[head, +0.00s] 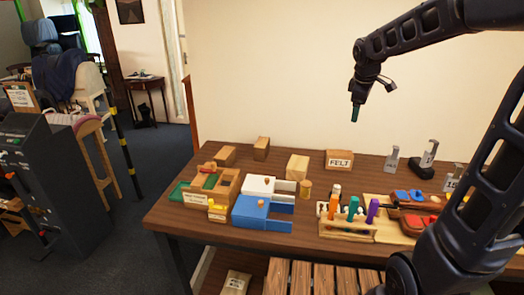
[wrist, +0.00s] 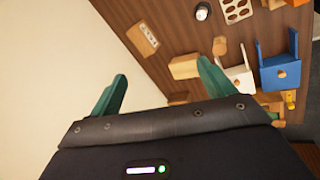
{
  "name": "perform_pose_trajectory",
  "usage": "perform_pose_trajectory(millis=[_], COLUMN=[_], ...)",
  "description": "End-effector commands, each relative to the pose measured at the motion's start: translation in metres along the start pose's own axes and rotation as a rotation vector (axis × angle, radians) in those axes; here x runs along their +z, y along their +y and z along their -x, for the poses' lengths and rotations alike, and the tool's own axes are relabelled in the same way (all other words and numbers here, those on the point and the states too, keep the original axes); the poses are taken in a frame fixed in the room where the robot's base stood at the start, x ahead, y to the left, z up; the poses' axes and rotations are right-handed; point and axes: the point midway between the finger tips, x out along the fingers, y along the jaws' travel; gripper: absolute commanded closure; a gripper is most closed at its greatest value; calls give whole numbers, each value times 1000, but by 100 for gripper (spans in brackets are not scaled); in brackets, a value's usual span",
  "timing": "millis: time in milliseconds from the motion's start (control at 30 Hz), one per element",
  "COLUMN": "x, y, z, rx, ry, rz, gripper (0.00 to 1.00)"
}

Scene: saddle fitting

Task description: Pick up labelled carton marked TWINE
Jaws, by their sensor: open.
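No label reading TWINE can be read in either view. Several cartons stand along the back of the table: one labelled FELT (head: 339,160), a plain-looking light carton (head: 298,167) left of it, and two brown cartons (head: 225,155) (head: 261,148) further left with no readable label. A labelled tan package (head: 236,283) sits low below the table's front edge, its text too small to read. My gripper (head: 355,114) hangs high above the back of the table, apart from everything. In the wrist view its green fingers (wrist: 160,88) are spread and empty.
A blue box (head: 262,212) and a white box (head: 268,186) stand mid-table beside a wooden cylinder (head: 305,189). A rack of coloured handles (head: 346,228) is to their right. Grey metal pieces (head: 391,160) stand at the back right.

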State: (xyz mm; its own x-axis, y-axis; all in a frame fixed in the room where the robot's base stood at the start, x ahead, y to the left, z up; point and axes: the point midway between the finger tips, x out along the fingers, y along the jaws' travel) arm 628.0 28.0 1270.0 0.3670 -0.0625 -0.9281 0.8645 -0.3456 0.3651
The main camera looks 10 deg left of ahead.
Motion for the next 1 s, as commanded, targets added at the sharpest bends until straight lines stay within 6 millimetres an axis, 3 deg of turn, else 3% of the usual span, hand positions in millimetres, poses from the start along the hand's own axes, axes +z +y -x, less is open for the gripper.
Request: perform_pose_trajectory(millis=[200, 500, 767, 1000], x=[-67, -163, -249, -327], y=[30, 52, 53, 37], z=[-34, -90, -148, -207], rx=[-1, 5, 10, 18], ry=[-3, 0, 7, 16], rz=[302, 715, 1068, 1395], gripper=[18, 18, 18, 18])
